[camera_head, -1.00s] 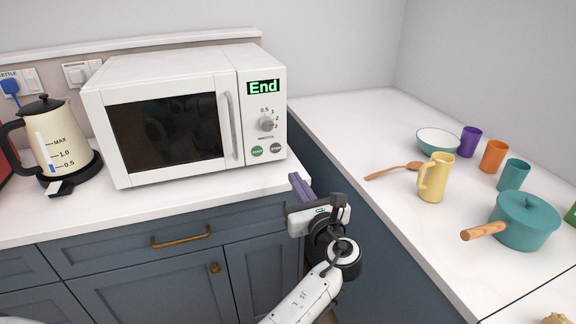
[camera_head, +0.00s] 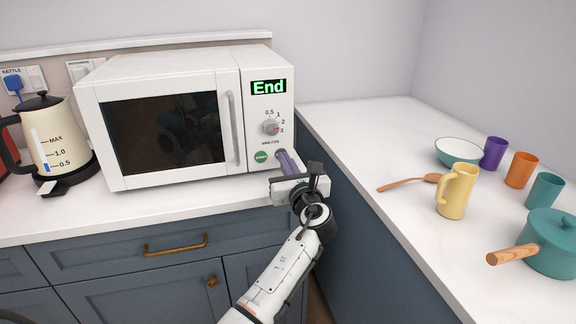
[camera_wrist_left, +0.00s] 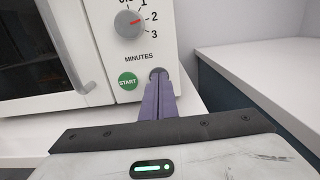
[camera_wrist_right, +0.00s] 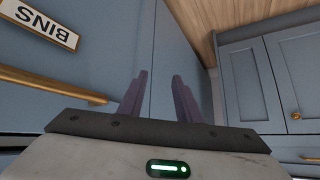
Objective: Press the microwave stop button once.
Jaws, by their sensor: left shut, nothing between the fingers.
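The white microwave (camera_head: 180,70) stands on the counter with its door shut and "End" lit in green on its display (camera_head: 268,87). Its green START button (camera_head: 261,157) is in plain sight, also in the left wrist view (camera_wrist_left: 128,81). The grey stop button (camera_wrist_left: 157,73) shows only in part in the left wrist view, just past my fingertips; in the head view my fingers cover it. My left gripper (camera_head: 282,154) is shut and empty, its tips at the stop button; I cannot tell whether they touch. My right gripper (camera_wrist_right: 160,85) is open and empty, facing blue cabinet fronts.
A cream kettle (camera_head: 58,135) stands left of the microwave. On the right counter are a yellow jug (camera_head: 457,192), a wooden spoon (camera_head: 408,183), a bowl (camera_head: 458,152), several cups and a teal pot (camera_head: 552,245). The counter front edge runs below my left gripper.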

